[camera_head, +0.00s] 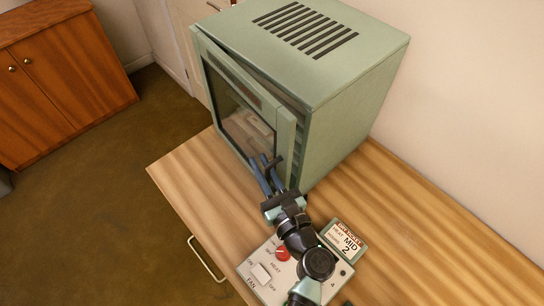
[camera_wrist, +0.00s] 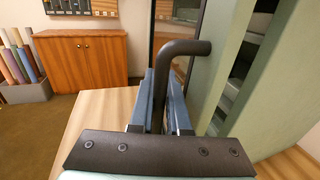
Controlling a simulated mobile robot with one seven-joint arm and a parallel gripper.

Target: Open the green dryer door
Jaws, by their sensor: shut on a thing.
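The green dryer (camera_head: 350,105) stands on the wooden table. Its door (camera_head: 287,140), with a dark window (camera_head: 228,95), is slightly ajar, with a gap along its right side. In the wrist view the door (camera_wrist: 218,60) shows its edge, and dark slots or shelves (camera_wrist: 238,75) show in the gap beside it. The dark bent handle (camera_wrist: 186,47) is on the door front. My gripper (camera_head: 265,162) is shut on the handle, its blue fingers (camera_wrist: 162,90) on either side of the bar. The handle's lower part is hidden by my gripper.
A control panel (camera_head: 258,286) with a red knob and switches lies on the table below my arm. A small card sign (camera_head: 345,240) stands beside it. A wooden cabinet (camera_head: 70,75) stands across open floor, left of the table.

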